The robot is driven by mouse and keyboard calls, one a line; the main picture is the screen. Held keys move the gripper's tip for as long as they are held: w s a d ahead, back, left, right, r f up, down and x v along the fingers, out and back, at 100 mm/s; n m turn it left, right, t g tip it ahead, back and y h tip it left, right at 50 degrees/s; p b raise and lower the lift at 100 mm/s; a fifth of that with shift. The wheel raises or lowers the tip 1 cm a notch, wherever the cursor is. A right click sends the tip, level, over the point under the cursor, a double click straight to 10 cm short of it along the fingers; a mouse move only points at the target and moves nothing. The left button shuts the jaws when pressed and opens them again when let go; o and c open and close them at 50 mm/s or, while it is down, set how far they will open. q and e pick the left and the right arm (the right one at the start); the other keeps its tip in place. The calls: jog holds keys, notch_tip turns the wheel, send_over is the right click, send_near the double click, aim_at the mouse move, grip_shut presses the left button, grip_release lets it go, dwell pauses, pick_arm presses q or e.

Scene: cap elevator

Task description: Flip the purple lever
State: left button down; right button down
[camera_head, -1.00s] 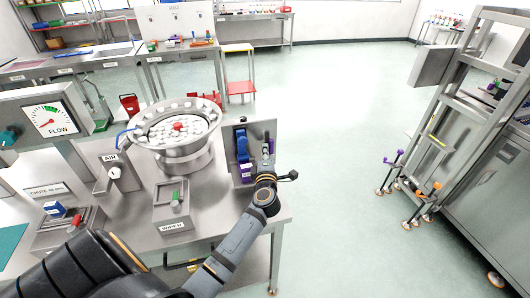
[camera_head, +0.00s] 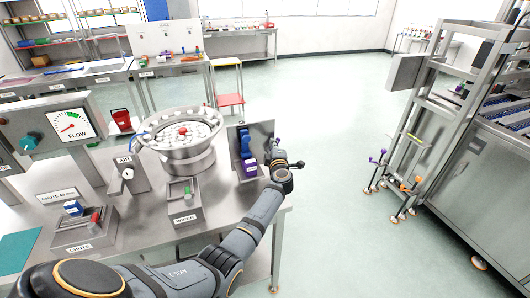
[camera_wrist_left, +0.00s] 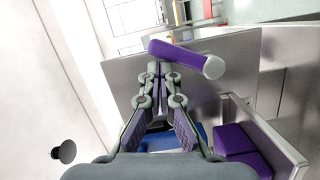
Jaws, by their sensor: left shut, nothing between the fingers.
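The purple lever (camera_wrist_left: 188,57) shows in the left wrist view as a purple bar with a pale grey rounded end. It crosses just beyond my left gripper's fingertips (camera_wrist_left: 158,72), seemingly very close; I cannot tell if they touch. In the head view a small purple tip (camera_head: 278,141) shows by the upright metal plate (camera_head: 262,130) at the bench's right end. My left gripper (camera_head: 271,150) is beside that plate, its fingers closed and empty, partly hiding what is there. My right gripper is not in view.
On the plate are a blue switch (camera_head: 245,146) and a purple block (camera_head: 250,168). A round metal bowl (camera_head: 180,155) of white caps stands left, with the hopper box (camera_head: 183,213) in front. Open floor lies right, before a metal frame with purple-tipped handles (camera_head: 377,160).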

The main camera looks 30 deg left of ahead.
pick_arm(q)
jog(key=shift+w+d+m, duration=0.2)
jog(key=shift+w+m, duration=0.15)
jog(key=shift+m, duration=0.05)
jog(key=shift+w+d+f+p, duration=0.2)
jog(key=shift+w+d+p, duration=0.2)
jog(key=shift+w+p, duration=0.15)
jog(key=shift+w+d+f+m+g+b, duration=0.25)
jog(key=shift+w+d+f+m, duration=0.35)
jog(key=shift+m, duration=0.4)
jog(key=shift+w+d+f+m+g+b, duration=0.1)
jog(key=shift+w+d+f+m+g, duration=0.25)
jog(key=shift+f+m, duration=0.55)
jog(key=shift+r, duration=0.1)
